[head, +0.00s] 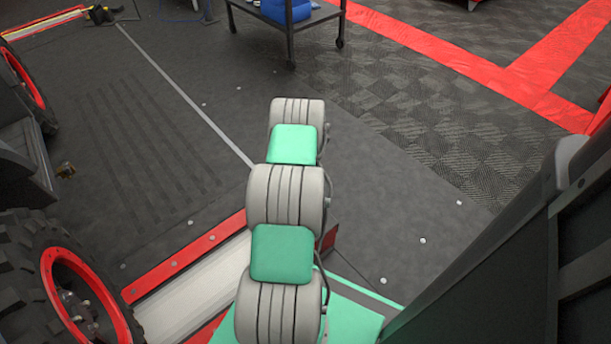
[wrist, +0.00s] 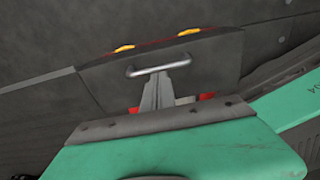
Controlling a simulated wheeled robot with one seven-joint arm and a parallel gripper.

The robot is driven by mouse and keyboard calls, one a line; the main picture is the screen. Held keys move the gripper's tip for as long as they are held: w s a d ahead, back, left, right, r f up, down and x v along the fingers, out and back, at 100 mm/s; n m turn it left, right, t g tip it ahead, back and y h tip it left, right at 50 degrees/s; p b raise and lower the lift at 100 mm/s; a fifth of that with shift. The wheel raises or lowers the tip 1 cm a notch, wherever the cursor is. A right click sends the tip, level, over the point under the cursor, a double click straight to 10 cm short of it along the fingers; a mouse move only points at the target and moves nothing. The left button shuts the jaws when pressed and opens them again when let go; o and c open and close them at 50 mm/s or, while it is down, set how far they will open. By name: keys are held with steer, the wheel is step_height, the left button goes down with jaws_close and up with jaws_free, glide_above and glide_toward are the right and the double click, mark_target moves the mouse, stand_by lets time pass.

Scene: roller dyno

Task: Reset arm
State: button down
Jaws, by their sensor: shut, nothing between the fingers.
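My arm runs up the middle of the head view in pale grey joints and green covers, away from the camera. Its far end hides my gripper there. In the wrist view my gripper (wrist: 159,88) shows as narrow grey fingers, close together beyond a grey bolted strip and a green surface. It looks shut and empty. A silver handle-like bar (wrist: 158,70) crosses at the fingertips; I cannot tell whether they touch it.
Large tyres with red rims (head: 75,285) stand at left. A dark cart (head: 290,30) with a blue item stands at the back. A dark panel (head: 490,290) fills the lower right. Grey floor (head: 390,200) lies open right of the arm, with red floor strips (head: 450,50) beyond.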

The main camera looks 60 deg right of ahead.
steer(key=s+d+r+p, duration=0.2)
steer(key=d+r, duration=0.3)
steer(key=r, duration=0.4)
steer(key=w+a+r+m+p, duration=0.1)
steer(key=w+a+r+p, duration=0.1)
steer(key=w+r+p, duration=0.3)
steer(key=w+a+r, duration=0.2)
steer(key=w+r, duration=0.1)
steer(key=r, duration=0.5)
steer(key=w+a+r+m+p, duration=0.2)
steer(key=w+a+r+p, duration=0.2)
steer(key=a+r, duration=0.45)
steer(key=w+a+r+m+h+p, duration=0.1)
steer(key=w+a+r+p, duration=0.3)
steer(key=a+r, duration=0.45)
steer(key=w+a+r+m+p, duration=0.2)
steer(key=w+a+r+p, duration=0.3)
steer(key=r, duration=0.5)
steer(key=s+a+r+m+t+p, duration=0.15)
steer(key=a+r+p, duration=0.25)
steer(key=a+r, duration=0.4)
steer(key=s+a+r+m+t+p, duration=0.15)
steer(key=s+a+r+p, duration=0.35)
steer(key=a, duration=0.6)
steer(key=s+a+r+m+p, duration=0.4)
steer(key=s+a+r, duration=0.2)
steer(key=a, duration=0.4)
steer(key=shift+s+a+r+p, duration=0.25)
steer(key=shift+s+a+p, duration=0.15)
